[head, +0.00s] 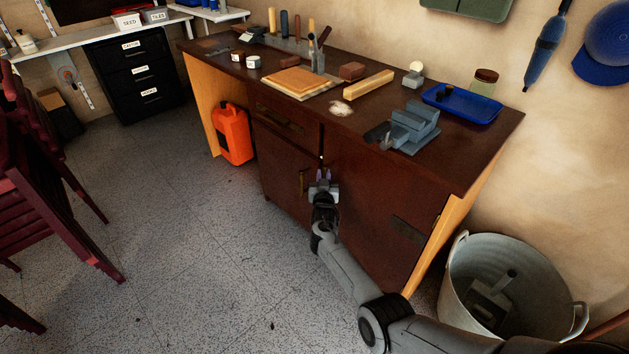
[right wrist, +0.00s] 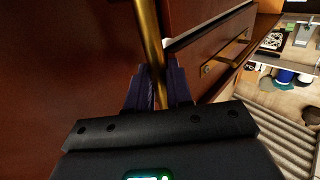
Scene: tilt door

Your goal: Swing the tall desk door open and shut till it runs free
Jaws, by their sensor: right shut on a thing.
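The tall desk door (head: 372,195) is the wide dark red-brown panel on the right of the desk front. It stands shut or nearly so; I cannot tell if there is a small gap. Its upright brass bar handle (right wrist: 149,40) runs down between my fingers in the right wrist view. My right gripper (head: 322,178) is at the door's left edge in the head view, shut on that handle. My left gripper is not in view.
A drawer (head: 287,121) and a smaller cupboard door (head: 279,172) are left of the tall door. Stacked dark red chairs (head: 50,200) are at left. Floor before the desk is clear.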

